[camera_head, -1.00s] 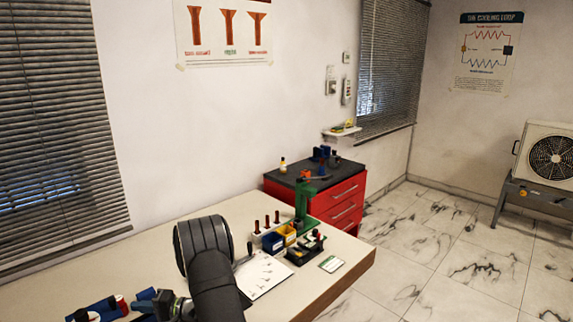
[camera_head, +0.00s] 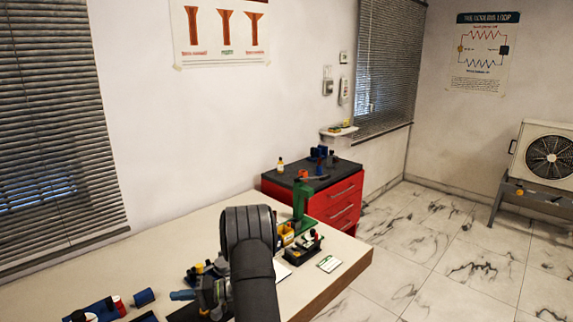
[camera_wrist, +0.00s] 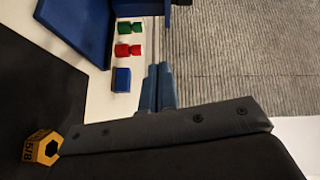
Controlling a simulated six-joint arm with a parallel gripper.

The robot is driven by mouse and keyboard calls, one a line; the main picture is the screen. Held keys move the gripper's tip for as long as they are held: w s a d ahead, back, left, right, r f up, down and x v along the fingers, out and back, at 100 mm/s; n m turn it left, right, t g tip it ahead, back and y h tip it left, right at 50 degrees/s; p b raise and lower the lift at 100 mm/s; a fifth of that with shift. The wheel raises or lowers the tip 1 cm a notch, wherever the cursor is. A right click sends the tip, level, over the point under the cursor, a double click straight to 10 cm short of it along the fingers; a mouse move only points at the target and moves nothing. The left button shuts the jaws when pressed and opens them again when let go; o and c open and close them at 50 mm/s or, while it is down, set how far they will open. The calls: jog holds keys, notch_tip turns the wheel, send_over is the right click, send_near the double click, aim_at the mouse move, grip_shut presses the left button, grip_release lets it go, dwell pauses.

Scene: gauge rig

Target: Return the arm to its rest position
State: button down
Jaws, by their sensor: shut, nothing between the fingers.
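My arm rises from the bottom of the head view over the workbench (camera_head: 322,285), its rounded dark joint in front of the bench's middle. My gripper (camera_head: 178,295) is low and left of that joint, with blue fingers pointing left. In the wrist view the fingers of my gripper (camera_wrist: 158,72) lie side by side, shut and empty. They touch nothing that I can see.
The wrist view shows a blue tray (camera_wrist: 75,25), a blue block (camera_wrist: 121,80), red and green pieces and a yellow hexagonal piece (camera_wrist: 43,147). A green stand (camera_head: 301,205) and a small dark tray (camera_head: 305,248) are right of my arm. A red drawer cabinet (camera_head: 335,205) stands behind.

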jog(key=s+a+r+n+g+h, duration=0.5)
jog(key=n+h, duration=0.4)
jog(key=n, duration=0.5)
jog(key=shift+s+a+r+g, duration=0.3)
jog(key=shift+s+a+r, duration=0.3)
jog(key=shift+a+r, duration=0.5)
jog(key=shift+d+r, duration=0.15)
jog(key=c, duration=2.1)
grip_release()
